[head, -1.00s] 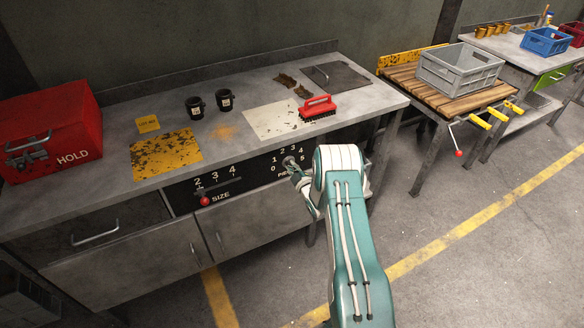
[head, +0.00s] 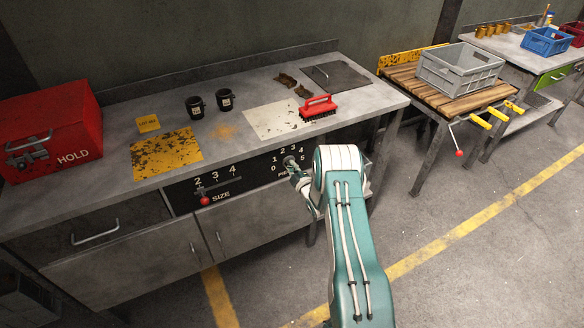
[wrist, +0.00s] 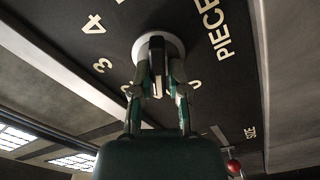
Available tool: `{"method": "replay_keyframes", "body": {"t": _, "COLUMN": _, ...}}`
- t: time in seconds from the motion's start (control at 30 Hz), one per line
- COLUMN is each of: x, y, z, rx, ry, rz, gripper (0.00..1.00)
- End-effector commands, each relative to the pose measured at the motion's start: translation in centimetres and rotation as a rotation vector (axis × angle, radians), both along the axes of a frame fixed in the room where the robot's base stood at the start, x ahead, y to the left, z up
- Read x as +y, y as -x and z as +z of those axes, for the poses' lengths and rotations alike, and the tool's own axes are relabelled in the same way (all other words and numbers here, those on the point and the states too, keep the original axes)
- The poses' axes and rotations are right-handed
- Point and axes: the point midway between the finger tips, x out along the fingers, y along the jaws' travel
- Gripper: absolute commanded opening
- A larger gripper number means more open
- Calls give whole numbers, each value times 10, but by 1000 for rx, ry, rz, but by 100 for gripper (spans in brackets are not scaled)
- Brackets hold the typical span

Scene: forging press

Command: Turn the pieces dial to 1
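The pieces dial (head: 289,161) is on the black front panel of the bench, ringed by numbers. In the wrist view its pale round base (wrist: 172,46) shows with a dark knob in front. My gripper (head: 296,170) reaches the dial from the front. In the wrist view my gripper (wrist: 158,72) has its fingers close on both sides of the knob, and they look shut on it. The 3 and 4 show at upper left and part of the PIECES label at right. The number the knob points at cannot be read, as my fingers cover part of the scale.
The size lever with its red ball (head: 205,200) is left of the dial on the same panel. A red HOLD box (head: 50,130), two black cups and a red brush (head: 319,104) are on the bench. A grey crate (head: 460,72) stands on the table at right.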

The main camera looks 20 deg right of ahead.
Motion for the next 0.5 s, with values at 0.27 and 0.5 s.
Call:
{"method": "replay_keyframes", "body": {"t": 0.27, "x": 1, "y": 1, "z": -1, "rx": 1, "ry": -1, "rz": 2, "gripper": 51}}
{"method": "replay_keyframes", "body": {"t": 0.5, "x": 0, "y": 7, "z": 0, "rx": 1, "ry": -2, "rz": 0, "gripper": 51}}
